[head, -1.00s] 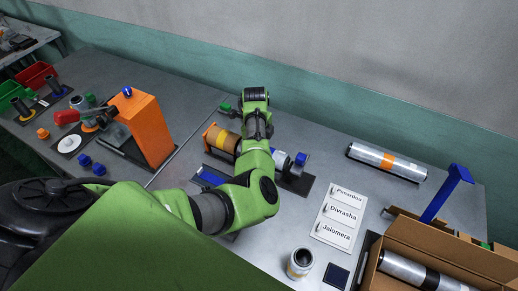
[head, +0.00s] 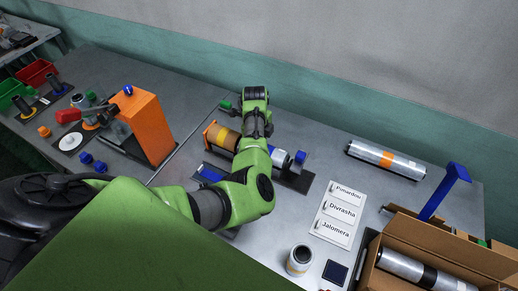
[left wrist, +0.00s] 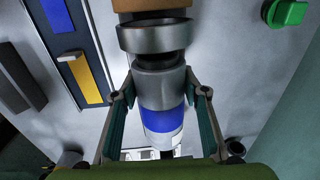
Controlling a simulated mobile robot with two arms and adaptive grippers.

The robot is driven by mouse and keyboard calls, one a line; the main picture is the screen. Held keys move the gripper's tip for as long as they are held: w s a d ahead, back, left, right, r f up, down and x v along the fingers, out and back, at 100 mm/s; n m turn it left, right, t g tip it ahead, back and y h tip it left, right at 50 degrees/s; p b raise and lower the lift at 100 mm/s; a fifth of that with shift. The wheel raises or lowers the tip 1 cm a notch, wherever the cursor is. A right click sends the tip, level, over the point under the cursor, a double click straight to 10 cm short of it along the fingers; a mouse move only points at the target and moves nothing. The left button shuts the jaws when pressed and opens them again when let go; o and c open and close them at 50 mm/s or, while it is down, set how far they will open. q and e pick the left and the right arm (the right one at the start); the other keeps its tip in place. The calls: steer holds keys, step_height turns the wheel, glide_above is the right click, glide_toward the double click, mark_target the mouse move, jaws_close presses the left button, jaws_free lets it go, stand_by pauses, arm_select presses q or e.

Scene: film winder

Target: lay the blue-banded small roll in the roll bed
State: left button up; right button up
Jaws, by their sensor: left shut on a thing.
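My left gripper (left wrist: 160,125) is shut on the blue-banded small roll (left wrist: 160,97), a white and grey cylinder with a blue band. In the left wrist view a finger lies on each side of it. A grey ring (left wrist: 155,38) and a brown part lie in line with the roll's far end. In the head view my arm hides the fingers and most of the roll. The orange-ended device (head: 222,138) beneath my arm holds a brownish-yellow drum, with a blue end piece (head: 300,157) at its right. I cannot tell which part is the roll bed. My right gripper is not in view.
An orange machine (head: 148,125) stands at the left. A white name board (head: 338,213), a can (head: 299,260) and an open carton (head: 440,254) are at the right. A large orange-banded roll (head: 386,160) lies by the wall.

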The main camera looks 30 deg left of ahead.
arm_select(q)
steer(key=shift+f, duration=0.3)
steer(key=shift+f, duration=0.1)
